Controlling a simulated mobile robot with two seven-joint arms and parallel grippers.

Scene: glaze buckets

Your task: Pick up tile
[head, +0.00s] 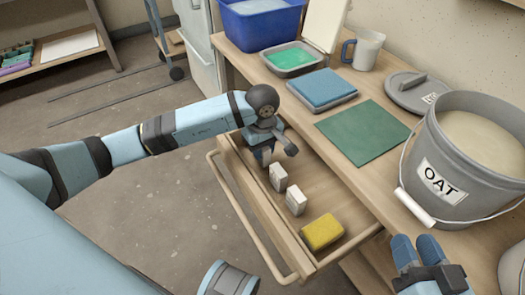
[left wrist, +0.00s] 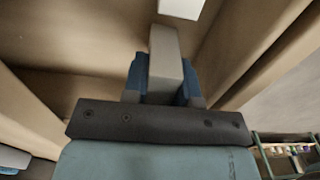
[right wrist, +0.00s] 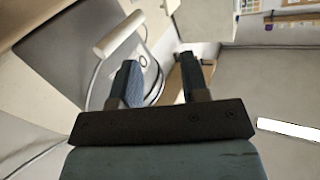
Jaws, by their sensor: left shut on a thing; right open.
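My left gripper (head: 265,150) reaches down into the open drawer (head: 253,195). It is shut on a pale tile (left wrist: 165,62), which stands between the blue fingers in the left wrist view. In the head view this tile is mostly hidden by the gripper. Two more pale tiles stand in the drawer, a nearer one (head: 296,200) and a middle one (head: 278,177) closest to the gripper. One tile end (left wrist: 180,8) also shows beyond the held tile in the left wrist view. My right gripper (head: 417,250) is open and empty in front of the oat bucket.
A yellow sponge (head: 322,232) lies at the drawer's near end. The grey OAT bucket (head: 475,165) with its white handle grip (head: 415,207) stands on the table. A green mat (head: 362,132), blue-topped tray (head: 322,89), grey lid (head: 416,92) and mug (head: 366,50) are behind.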

